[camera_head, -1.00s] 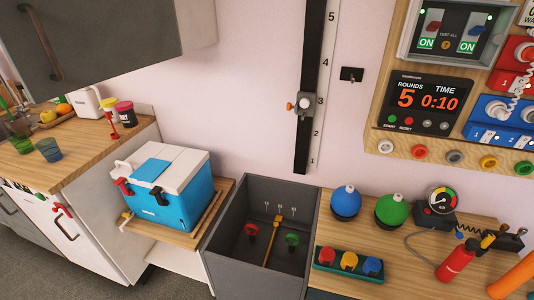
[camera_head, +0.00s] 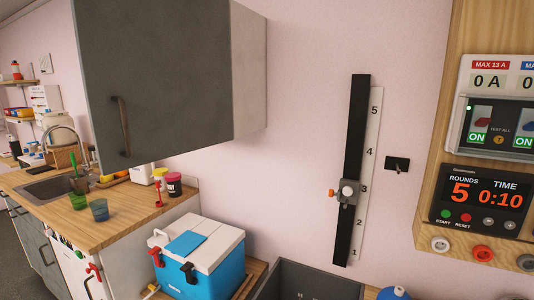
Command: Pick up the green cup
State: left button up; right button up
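A green cup (camera_head: 78,201) stands upright on the wooden counter (camera_head: 125,216) at the left. A blue cup (camera_head: 99,210) stands just to its right, close to the counter's front edge. Both look like see-through tumblers. Neither of my grippers shows in this view, so I cannot see whether they are open or shut.
A sink (camera_head: 55,187) lies behind and left of the cups. Pots with pink and yellow lids (camera_head: 174,184) stand at the counter's right end. A grey wall cabinet (camera_head: 165,80) hangs above. A blue cooler (camera_head: 205,275) stands right of the counter.

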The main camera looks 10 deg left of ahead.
aim_at(78, 198)
jog(key=u, duration=1.7)
jog(key=i+j+z, duration=0.45)
jog(key=i, duration=0.35)
jog(key=i+j+z, duration=0.5)
jog(key=i, duration=0.25)
